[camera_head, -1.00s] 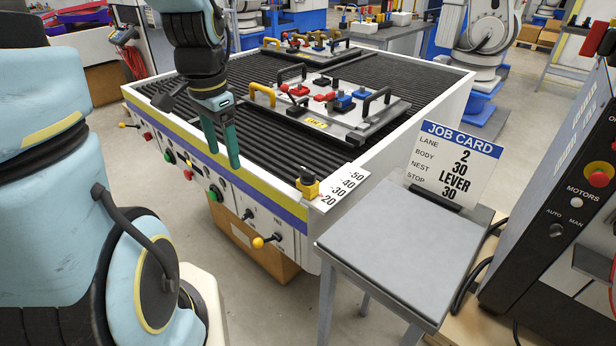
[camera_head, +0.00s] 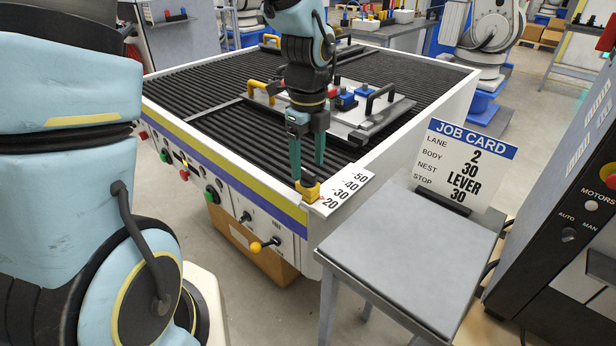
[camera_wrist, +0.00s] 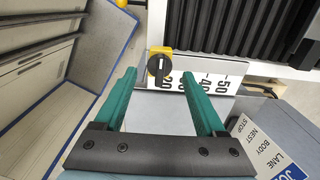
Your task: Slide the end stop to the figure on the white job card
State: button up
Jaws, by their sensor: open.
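The end stop (camera_head: 309,192) is a yellow block at the front corner of the table, beside the 20 end of the white scale (camera_head: 343,193). In the wrist view the end stop (camera_wrist: 154,60) shows its black knob, near the 20. The scale reads 20, 30, 40, 50 away from the corner. My gripper (camera_head: 307,172) is open, its green fingers pointing down just above the end stop. In the wrist view my gripper (camera_wrist: 159,74) has a finger either side of the knob; contact is unclear. The white job card (camera_head: 463,166) reads STOP 30.
The job card stands on a grey side table (camera_head: 414,252) right of the ribbed table (camera_head: 235,127). A fixture plate (camera_head: 378,122) with handles and red and blue parts lies behind my gripper. A dark control cabinet (camera_head: 560,235) stands at the right. Knobs line the table's front panel.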

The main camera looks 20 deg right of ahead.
aim_at(308, 171)
notch_tip(308, 171, down, 5)
dwell(0.3)
grip_shut()
dwell(0.5)
dwell(0.9)
